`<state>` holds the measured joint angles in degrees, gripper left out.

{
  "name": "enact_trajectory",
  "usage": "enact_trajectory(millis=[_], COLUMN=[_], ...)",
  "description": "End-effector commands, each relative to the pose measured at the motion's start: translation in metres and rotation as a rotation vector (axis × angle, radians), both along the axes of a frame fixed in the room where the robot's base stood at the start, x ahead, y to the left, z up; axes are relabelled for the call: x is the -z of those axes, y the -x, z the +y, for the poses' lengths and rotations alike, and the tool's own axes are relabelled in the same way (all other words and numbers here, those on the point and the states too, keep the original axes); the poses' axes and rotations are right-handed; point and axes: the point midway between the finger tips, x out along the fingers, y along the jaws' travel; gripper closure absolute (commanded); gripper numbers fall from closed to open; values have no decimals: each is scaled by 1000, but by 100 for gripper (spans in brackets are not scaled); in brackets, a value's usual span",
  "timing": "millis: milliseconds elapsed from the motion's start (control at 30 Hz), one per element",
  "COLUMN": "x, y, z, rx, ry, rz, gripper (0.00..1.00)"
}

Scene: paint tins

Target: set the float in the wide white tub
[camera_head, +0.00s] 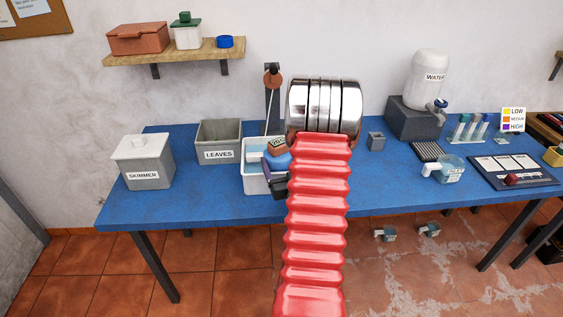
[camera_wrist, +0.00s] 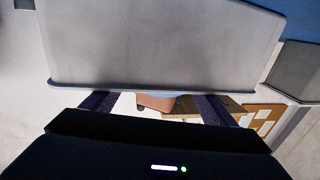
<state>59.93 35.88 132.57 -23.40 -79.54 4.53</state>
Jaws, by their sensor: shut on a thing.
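The wide white tub (camera_head: 252,181) stands on the blue table, partly hidden by my red arm. In the wrist view its shaded wall and rim (camera_wrist: 150,50) fill the upper part, upside down. My gripper (camera_head: 275,165) is over the tub and shut on what looks like the float (camera_head: 277,149), an orange-brown piece with a lettered top. An orange piece also shows between the fingers in the wrist view (camera_wrist: 155,102). The rim hides the fingertips there. Whether the float touches the tub's floor I cannot tell.
The grey LEAVES bin (camera_head: 218,139) stands just left of the tub, and the lidded SKIMMER bin (camera_head: 143,168) farther left. A water dispenser (camera_head: 428,85) on a grey block stands at the right. The front left of the table (camera_head: 200,205) is clear.

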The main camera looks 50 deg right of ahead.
Motion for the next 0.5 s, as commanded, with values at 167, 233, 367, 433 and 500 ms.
enact_trajectory(millis=[167, 233, 367, 433, 500], x=[6, 8, 13, 14, 14], y=[0, 0, 1, 1, 1], z=[0, 0, 0, 0, 1], rx=[1, 1, 2, 2, 2], ry=[-4, -5, -10, -10, -12], rz=[3, 5, 8, 9, 10], gripper=[47, 47, 47, 47, 18])
